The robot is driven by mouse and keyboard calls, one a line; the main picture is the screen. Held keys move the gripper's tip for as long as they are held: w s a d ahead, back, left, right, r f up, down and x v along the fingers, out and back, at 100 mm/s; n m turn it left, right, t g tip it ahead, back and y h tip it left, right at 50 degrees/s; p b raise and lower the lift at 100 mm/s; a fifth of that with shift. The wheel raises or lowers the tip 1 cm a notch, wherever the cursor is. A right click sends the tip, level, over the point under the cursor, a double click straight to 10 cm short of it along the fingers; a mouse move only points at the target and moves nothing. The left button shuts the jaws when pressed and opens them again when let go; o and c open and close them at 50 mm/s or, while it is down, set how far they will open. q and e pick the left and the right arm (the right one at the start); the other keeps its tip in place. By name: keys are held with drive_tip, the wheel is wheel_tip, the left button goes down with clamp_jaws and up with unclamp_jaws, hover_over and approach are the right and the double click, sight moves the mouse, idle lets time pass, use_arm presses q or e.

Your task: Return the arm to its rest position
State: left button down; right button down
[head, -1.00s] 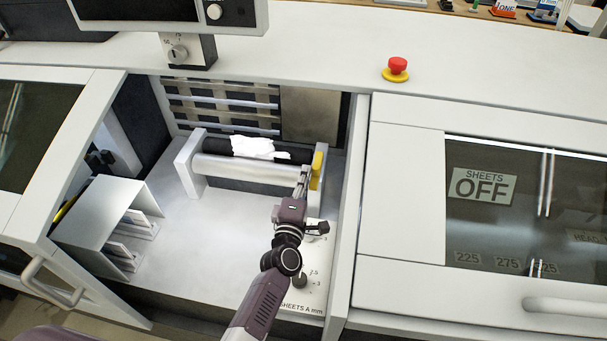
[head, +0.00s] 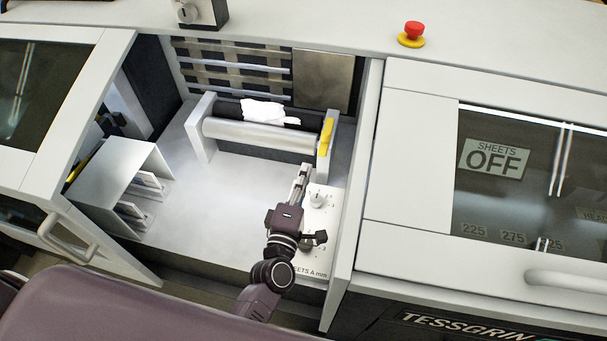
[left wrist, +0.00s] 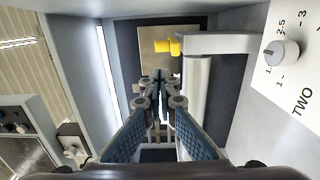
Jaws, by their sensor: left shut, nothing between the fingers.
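My left gripper (head: 303,170) is in the open machine bay, its fingers shut and empty. Its tips are in front of the roller and just short of the yellow lever (head: 326,136), apart from it. In the left wrist view the closed fingers (left wrist: 160,82) point toward the lever (left wrist: 168,46), with a gap. My right gripper is not in view.
A metal roller (head: 250,133) with crumpled white paper (head: 265,111) behind it spans the bay. A knob panel (head: 318,220) is beside my gripper. A grey bracket (head: 110,180) stands left; the bay's middle floor is clear. A red button (head: 412,32) is on top.

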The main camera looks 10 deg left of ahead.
use_arm(q)
drive_tip(key=shift+s, duration=0.4)
